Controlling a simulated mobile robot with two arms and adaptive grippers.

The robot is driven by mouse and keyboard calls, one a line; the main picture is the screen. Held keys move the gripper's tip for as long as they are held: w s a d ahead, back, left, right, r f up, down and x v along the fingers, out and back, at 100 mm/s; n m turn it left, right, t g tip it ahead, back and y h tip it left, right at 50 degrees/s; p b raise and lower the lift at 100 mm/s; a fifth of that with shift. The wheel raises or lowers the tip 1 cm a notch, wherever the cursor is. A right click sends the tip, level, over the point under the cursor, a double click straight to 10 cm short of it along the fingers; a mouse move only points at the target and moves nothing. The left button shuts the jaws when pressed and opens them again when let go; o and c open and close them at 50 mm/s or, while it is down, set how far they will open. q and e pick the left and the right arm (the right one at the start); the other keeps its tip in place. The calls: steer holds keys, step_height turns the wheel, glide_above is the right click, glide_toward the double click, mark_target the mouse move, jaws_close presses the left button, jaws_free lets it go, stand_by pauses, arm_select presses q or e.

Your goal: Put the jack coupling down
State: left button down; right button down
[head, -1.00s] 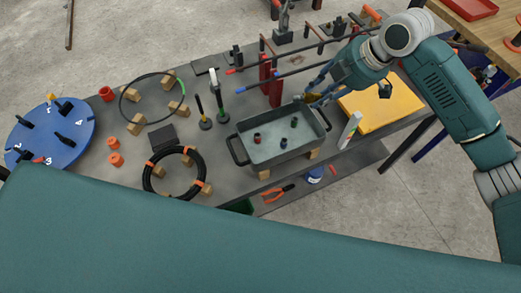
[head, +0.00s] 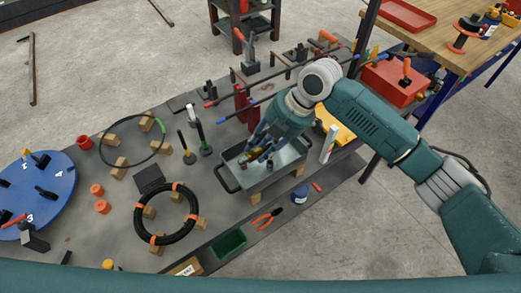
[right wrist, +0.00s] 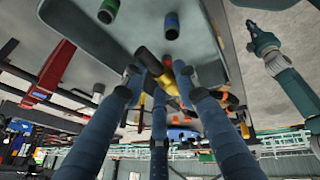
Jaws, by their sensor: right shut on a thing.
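My right gripper (head: 257,150) reaches down over the grey tray (head: 262,188) on the dark bench. In the right wrist view its blue fingers (right wrist: 163,78) are closed around a yellow and black piece, which I take for the jack coupling (right wrist: 155,64). The piece points toward the tray floor; I cannot tell whether it touches. A red-ringed coupling (head: 244,172) shows at the tray's left. My left gripper is not in view.
Black hose coil (head: 167,214), hose ring on wooden blocks (head: 118,166) and blue turntable (head: 40,185) lie left. Orange pliers (head: 265,218) and a green bin (head: 229,244) are in front. Red stand (head: 243,112) with rods rises behind the tray. A white upright piece (head: 328,145) stands right.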

step_height(320, 180, down, 2)
steer(key=shift+f, duration=0.1)
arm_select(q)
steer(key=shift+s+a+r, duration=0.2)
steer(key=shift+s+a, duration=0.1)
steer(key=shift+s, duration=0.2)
arm_select(e)
steer(key=shift+f, duration=0.1)
steer(key=c, duration=1.3)
jaws_free()
steer(key=shift+c, duration=0.2)
arm_select(q)
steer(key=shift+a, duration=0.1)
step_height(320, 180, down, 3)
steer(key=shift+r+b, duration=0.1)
steer(key=shift+b, duration=1.15)
arm_select(e)
steer(key=v, duration=1.2)
